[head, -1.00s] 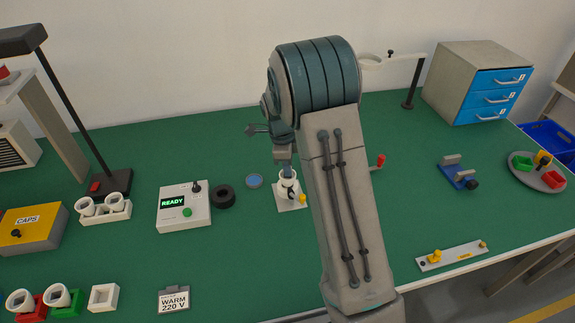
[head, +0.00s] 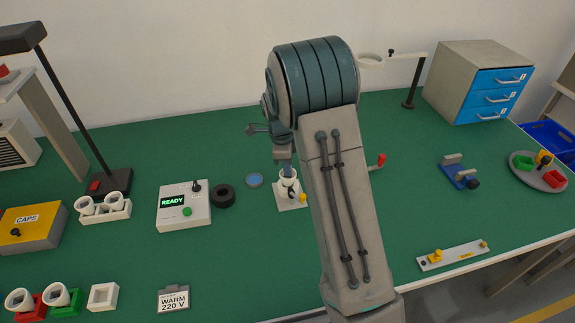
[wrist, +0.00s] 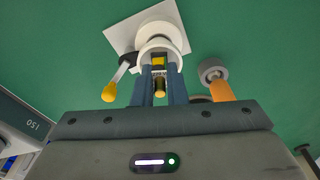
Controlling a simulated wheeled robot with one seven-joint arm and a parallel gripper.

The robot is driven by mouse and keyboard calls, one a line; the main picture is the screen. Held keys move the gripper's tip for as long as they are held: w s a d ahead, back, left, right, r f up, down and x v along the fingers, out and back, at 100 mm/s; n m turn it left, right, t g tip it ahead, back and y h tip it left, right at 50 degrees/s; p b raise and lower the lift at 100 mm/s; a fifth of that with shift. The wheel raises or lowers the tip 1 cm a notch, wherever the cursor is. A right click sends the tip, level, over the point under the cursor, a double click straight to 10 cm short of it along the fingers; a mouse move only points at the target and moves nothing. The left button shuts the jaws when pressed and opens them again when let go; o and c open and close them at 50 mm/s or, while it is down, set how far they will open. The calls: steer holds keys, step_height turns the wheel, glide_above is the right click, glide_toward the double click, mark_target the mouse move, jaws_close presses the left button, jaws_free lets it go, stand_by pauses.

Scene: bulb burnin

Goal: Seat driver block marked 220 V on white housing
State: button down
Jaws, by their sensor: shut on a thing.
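My gripper (wrist: 161,88) is shut on a small driver block (wrist: 159,76) with yellow and dark parts. Its pale label is too small to read. The block is at the mouth of the white housing (wrist: 157,32), with the blue fingers close to the rim. I cannot tell whether it touches the seat inside. The housing also shows in the head view (head: 288,176), upright on a white base plate (head: 289,206) under my gripper (head: 285,168). A lever with a yellow end (wrist: 109,92) stands beside the housing. My arm hides part of the bench in the head view.
A control box reading READY (head: 184,206) and a black ring (head: 222,196) stand left of the housing. A card reads WARM 220 V (head: 173,299). In the wrist view, a grey-ended orange part (wrist: 216,78) is close to the right finger.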

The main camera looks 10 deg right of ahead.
steer(key=shift+f+b, duration=0.45)
steer(key=shift+f, duration=0.15)
stand_by(2.3)
steer(key=shift+r, duration=0.25)
stand_by(2.0)
steer(key=c, duration=1.4)
jaws_free()
steer(key=shift+r, duration=0.1)
steer(key=shift+w+r, duration=0.15)
steer(key=shift+r, duration=0.1)
steer(key=shift+o, duration=0.2)
step_height(320, 180, up, 13)
steer(key=a, duration=0.1)
steer(key=shift+a+b, duration=0.3)
steer(key=shift+w, duration=0.1)
